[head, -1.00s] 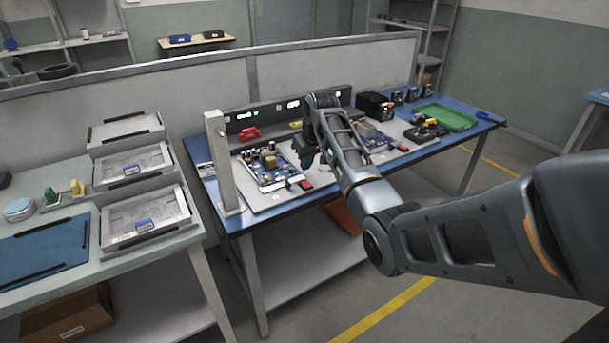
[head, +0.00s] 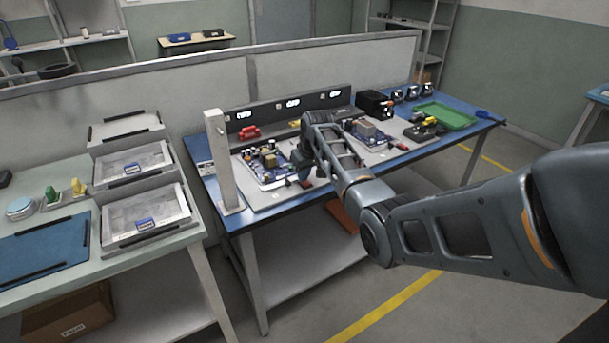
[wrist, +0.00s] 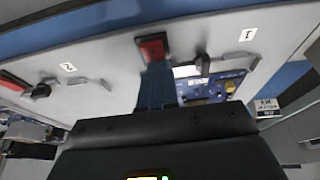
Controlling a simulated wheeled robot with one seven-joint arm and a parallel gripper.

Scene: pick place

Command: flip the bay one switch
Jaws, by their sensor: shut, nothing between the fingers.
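The bay one plate (head: 262,203), marked 1 in the wrist view (wrist: 247,34), carries a circuit board (head: 262,168). On its front strip are a small black knobbed part (wrist: 203,65) and a red block on a dark base (wrist: 152,48). I cannot tell for sure which is the switch. My gripper (wrist: 156,84) is shut and empty. Its fingertips appear right by the red block in the wrist view; whether they touch is unclear. In the head view my gripper (head: 306,168) is over the right front of bay one, partly hidden by my arm.
Bay two, with its board (head: 368,133), lies right of my gripper; its red part (wrist: 12,82) shows in the wrist view. A white post (head: 222,165) stands at the bench's left end. A black box (head: 373,103) and green tray (head: 445,115) are farther right.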

